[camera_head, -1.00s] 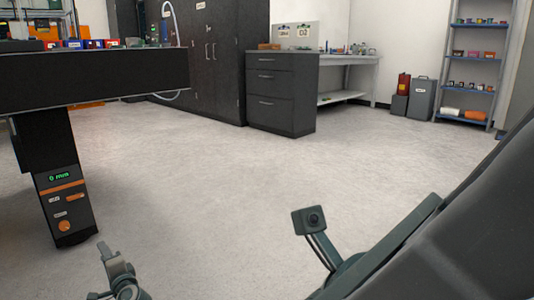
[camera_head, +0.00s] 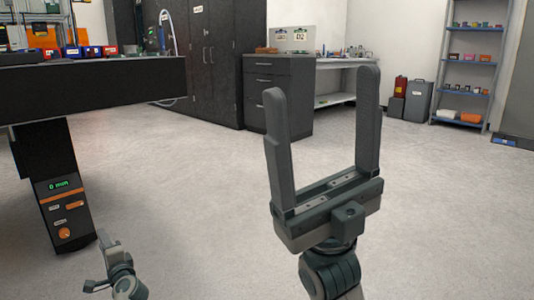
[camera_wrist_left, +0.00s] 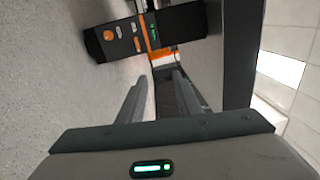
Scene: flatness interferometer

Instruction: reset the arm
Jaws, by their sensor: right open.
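My right gripper (camera_head: 321,84) stands upright in the middle of the head view, its two long grey fingers wide apart with nothing between them. Floor and a dark drawer cabinet show behind it. It touches nothing that I can see. A small part of my left arm shows at the lower left of the head view. In the left wrist view, the two fingers of my left gripper (camera_wrist_left: 160,76) are apart and hold nothing visible. Beyond them is the dark table leg with the orange-striped control panel (camera_wrist_left: 125,36).
A heavy dark table (camera_head: 95,88) with several small coloured bins stands at the left, on a leg with a green display (camera_head: 60,185). The drawer cabinet (camera_head: 278,85), a bench (camera_head: 345,62) and a shelf rack (camera_head: 468,60) stand at the back. The floor between is clear.

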